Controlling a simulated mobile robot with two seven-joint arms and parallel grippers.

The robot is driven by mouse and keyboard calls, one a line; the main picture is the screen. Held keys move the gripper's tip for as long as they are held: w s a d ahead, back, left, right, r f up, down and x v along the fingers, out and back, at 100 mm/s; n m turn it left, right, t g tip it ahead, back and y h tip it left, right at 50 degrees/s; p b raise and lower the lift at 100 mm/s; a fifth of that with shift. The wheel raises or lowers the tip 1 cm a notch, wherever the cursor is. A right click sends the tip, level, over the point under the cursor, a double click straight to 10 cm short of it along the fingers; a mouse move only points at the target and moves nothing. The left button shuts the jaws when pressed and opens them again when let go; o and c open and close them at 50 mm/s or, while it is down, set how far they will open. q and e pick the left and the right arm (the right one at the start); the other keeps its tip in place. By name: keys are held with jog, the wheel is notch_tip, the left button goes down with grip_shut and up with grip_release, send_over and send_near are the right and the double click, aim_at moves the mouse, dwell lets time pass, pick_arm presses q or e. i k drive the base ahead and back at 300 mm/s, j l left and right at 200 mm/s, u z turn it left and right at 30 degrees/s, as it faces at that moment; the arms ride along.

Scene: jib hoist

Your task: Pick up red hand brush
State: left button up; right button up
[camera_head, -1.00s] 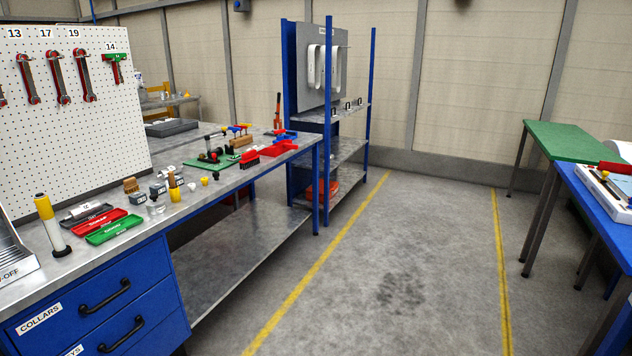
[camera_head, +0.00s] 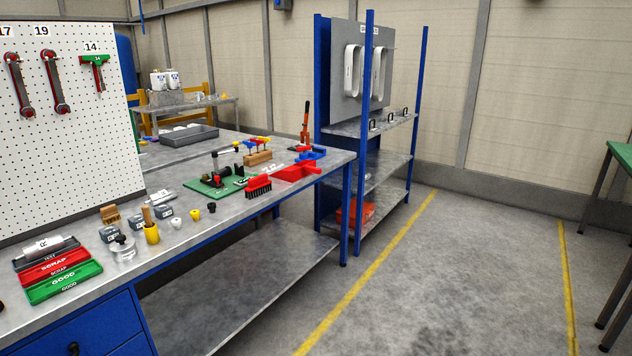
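The red hand brush (camera_head: 258,185) lies on the grey metal workbench (camera_head: 200,232), near its front edge, with its dark bristles facing the front. It sits just right of a green mat (camera_head: 208,188) with small parts and left of a red tray (camera_head: 294,173). Neither of my grippers is in view.
A wooden block (camera_head: 258,158) and blue-handled tools stand behind the brush. Small cups, grey blocks and labelled trays (camera_head: 62,281) lie nearer on the bench. A blue-framed rack (camera_head: 366,130) stands past the bench end. The floor (camera_head: 450,290) to the right is clear.

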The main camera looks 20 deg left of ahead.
aim_at(259, 184)
jog(key=i+u, duration=0.25)
jog(key=i, duration=0.35)
jog(key=i+l+u, duration=0.3)
jog(key=i, duration=0.35)
jog(key=j, duration=0.1)
